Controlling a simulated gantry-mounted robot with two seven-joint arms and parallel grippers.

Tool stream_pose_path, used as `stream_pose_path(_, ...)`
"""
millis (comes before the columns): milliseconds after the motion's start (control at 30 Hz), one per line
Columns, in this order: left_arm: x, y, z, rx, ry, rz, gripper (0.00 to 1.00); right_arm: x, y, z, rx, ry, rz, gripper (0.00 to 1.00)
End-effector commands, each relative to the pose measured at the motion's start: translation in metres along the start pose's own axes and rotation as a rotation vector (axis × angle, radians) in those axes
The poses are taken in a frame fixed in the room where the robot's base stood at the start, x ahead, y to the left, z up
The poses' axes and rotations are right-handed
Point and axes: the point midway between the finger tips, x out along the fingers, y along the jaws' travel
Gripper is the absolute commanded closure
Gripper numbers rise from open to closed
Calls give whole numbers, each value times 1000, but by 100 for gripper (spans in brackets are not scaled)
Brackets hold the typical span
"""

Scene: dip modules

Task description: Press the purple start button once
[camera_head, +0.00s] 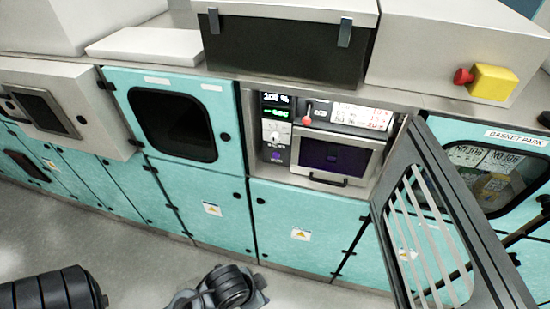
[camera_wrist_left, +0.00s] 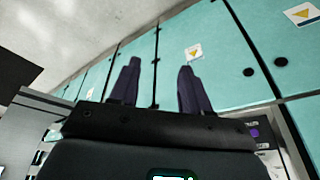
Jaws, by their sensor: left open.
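The purple start button (camera_head: 276,156) is a small purple patch low on the narrow control panel (camera_head: 276,132), left of the dark-windowed door. A small purple spot, which looks like the same button, shows in the left wrist view (camera_wrist_left: 254,132) at the lower right, beside the gripper body. My left gripper (camera_wrist_left: 160,70) is open, with two dark fingers apart and nothing between them. Its fingers point past teal cabinet doors, and it is apart from the button. In the head view I see only dark arm parts at the bottom edge, with no fingertips. My right gripper is not in view.
A grey slatted door (camera_head: 440,220) stands swung open to the right of the panel. A red knob on a yellow box (camera_head: 492,82) sits on the upper right unit. Teal cabinets (camera_head: 300,222) line the wall below. The grey floor (camera_head: 140,262) in front has free room.

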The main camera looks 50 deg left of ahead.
Motion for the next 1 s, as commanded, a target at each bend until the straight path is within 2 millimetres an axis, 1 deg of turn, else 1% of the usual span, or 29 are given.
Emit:
stream_pose_path(33, 0, 0, 0, 0, 0, 0, 61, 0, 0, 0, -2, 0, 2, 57)
stream_pose_path(200, 0, 0, 0, 0, 0, 0, 87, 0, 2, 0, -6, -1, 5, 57)
stream_pose_path(300, 0, 0, 0, 0, 0, 0, 100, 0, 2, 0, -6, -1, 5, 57)
stream_pose_path(1000, 0, 0, 0, -1, 0, 1, 100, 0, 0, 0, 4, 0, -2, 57)
